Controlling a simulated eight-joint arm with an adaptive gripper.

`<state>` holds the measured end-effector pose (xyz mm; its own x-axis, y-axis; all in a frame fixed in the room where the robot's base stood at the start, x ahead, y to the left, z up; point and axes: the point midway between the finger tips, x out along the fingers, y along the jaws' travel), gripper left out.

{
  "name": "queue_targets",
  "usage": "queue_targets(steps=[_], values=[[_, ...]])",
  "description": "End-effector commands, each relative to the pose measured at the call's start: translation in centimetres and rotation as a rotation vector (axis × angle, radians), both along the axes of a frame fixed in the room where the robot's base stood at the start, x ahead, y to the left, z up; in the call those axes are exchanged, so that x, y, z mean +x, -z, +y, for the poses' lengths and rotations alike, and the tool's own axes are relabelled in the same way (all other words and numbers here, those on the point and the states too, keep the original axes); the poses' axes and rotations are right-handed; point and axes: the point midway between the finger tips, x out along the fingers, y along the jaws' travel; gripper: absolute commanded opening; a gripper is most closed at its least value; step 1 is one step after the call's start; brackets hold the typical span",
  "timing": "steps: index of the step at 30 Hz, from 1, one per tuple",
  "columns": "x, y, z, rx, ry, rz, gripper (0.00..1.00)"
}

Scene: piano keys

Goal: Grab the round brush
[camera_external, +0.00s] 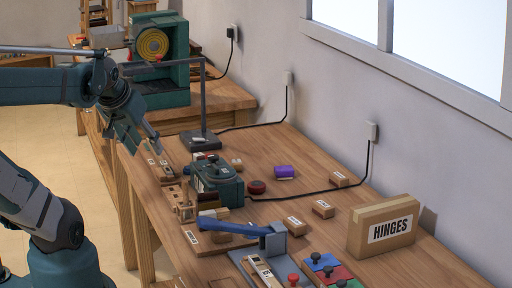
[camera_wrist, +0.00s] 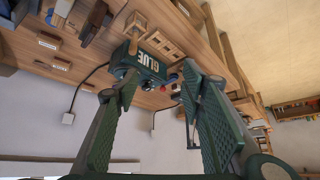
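I cannot make out a round brush with certainty in either view. A small dark red round thing (camera_external: 256,187) lies on the bench beside the green glue machine, too small to identify. My gripper (camera_external: 146,149) hangs above the far left part of the bench, pointing down. In the wrist view my gripper (camera_wrist: 160,76) has its two green fingers spread apart with nothing between them. The green box marked GLUE (camera_wrist: 145,62) shows beyond the fingertips, apart from them.
The green glue machine (camera_external: 216,181) and a dark upright stand (camera_external: 203,105) are near my gripper. A purple cylinder (camera_external: 284,172), a blue-handled tool (camera_external: 225,226) and a HINGES box (camera_external: 383,226) are on the bench. A green machine with a yellow disc (camera_external: 152,44) stands behind.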

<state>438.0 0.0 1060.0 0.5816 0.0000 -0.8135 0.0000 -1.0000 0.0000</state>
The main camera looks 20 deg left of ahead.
Motion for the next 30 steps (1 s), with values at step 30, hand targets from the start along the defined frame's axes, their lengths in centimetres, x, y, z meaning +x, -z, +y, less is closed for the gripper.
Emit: queue_targets(steps=[30], values=[[0.63,-0.19,-0.23,0.03,0.05,0.024,0.29]])
